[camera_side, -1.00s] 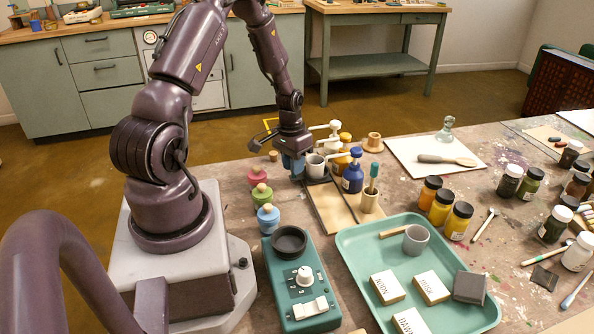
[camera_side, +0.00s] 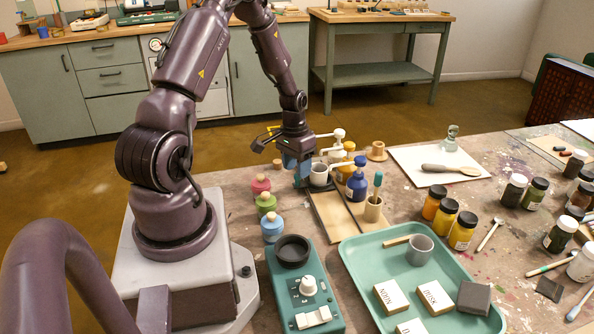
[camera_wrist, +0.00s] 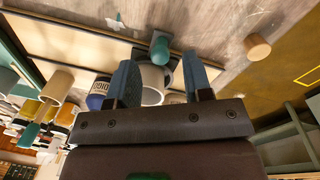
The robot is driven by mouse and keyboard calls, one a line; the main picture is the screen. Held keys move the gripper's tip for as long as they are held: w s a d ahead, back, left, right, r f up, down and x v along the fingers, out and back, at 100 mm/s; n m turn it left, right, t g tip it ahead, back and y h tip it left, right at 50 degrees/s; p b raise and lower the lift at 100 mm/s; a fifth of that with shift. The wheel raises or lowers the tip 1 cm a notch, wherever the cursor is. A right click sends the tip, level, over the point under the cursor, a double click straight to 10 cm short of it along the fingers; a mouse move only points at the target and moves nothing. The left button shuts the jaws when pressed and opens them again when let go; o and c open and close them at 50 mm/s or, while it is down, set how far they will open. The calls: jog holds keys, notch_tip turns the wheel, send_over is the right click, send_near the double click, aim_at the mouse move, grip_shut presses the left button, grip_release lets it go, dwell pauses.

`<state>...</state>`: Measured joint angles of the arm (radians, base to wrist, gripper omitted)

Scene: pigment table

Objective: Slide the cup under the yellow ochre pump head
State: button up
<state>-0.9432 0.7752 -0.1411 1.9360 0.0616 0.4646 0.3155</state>
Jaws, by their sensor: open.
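The light grey cup (camera_side: 320,175) stands at the left of the pump bottles, at the far end of the board. In the wrist view the cup (camera_wrist: 152,82) is between the two spread fingers of my open gripper (camera_wrist: 162,78). In the side view my gripper (camera_side: 304,172) is low, at the cup's left. The yellow ochre pump bottle (camera_side: 348,158) stands behind the blue one (camera_side: 357,186), which partly hides it. Pale spouts reach left toward the cup; I cannot tell whether the cup is directly under the yellow ochre one.
A white pump (camera_side: 338,136) stands behind the yellow one. A wooden brush pot (camera_side: 373,210) is at the board's right. Pink, green and blue small jars (camera_side: 266,203) stand at the left. A teal tray (camera_side: 380,262) and a green device (camera_side: 302,290) lie in front.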

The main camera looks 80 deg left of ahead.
notch_tip(320, 180, up, 11)
jog(key=shift+s+a, duration=0.2)
jog(key=shift+a, duration=0.2)
jog(key=s+d+r+m+t, duration=0.2)
jog(key=s+d+r, duration=0.1)
jog(key=d+r, duration=0.6)
jog(key=s+d+r+m+t, duration=0.3)
jog(key=d+r, duration=0.6)
jog(key=d, duration=0.9)
jog(key=shift+s+d+r+y, duration=0.15)
jog(key=shift+d+r+y, duration=0.1)
jog(key=shift+y, duration=0.15)
